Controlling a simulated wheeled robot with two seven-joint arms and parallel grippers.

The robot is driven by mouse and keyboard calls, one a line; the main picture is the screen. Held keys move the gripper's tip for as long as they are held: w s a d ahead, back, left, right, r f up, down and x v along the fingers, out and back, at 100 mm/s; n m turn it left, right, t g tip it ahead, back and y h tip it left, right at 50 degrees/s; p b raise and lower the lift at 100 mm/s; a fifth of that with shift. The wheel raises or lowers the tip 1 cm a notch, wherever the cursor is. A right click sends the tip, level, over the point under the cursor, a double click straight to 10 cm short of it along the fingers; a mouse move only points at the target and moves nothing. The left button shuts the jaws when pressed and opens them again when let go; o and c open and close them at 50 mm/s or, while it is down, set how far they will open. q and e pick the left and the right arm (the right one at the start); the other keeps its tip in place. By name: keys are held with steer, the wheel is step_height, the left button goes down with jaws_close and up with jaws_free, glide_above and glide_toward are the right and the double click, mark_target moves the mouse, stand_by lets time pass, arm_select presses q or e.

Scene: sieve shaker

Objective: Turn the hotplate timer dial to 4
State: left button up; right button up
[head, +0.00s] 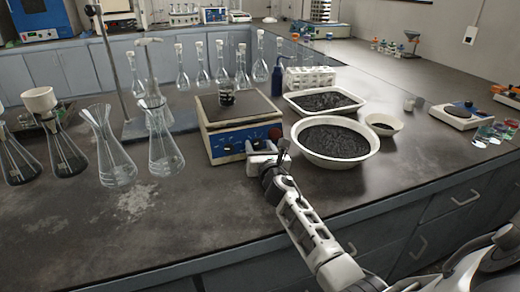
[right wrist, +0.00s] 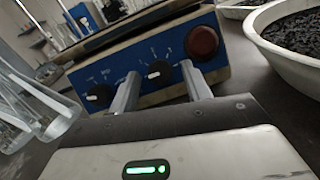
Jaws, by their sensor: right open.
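The hotplate (head: 222,108) has a dark top and a blue front panel, and it stands on the bench. In the right wrist view its blue panel (right wrist: 128,66) carries a black dial (right wrist: 100,97) at the left, another black dial (right wrist: 158,73) with a white pointer in the middle, and a red round knob (right wrist: 202,41) at the right. The printed marks are too small to read, so I cannot tell which dial is the timer. My right gripper (head: 262,147) is open at the panel, with one finger on each side of the middle dial; contact is not clear. My left gripper is out of view.
A white bowl of dark granules (head: 335,125) sits close to the right of my right gripper. Glass flasks (head: 165,150) stand to the left. The bench front at left is clear.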

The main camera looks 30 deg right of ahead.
steer(key=shift+c, duration=0.2)
steer(key=c, duration=0.9)
steer(key=shift+c, duration=0.2)
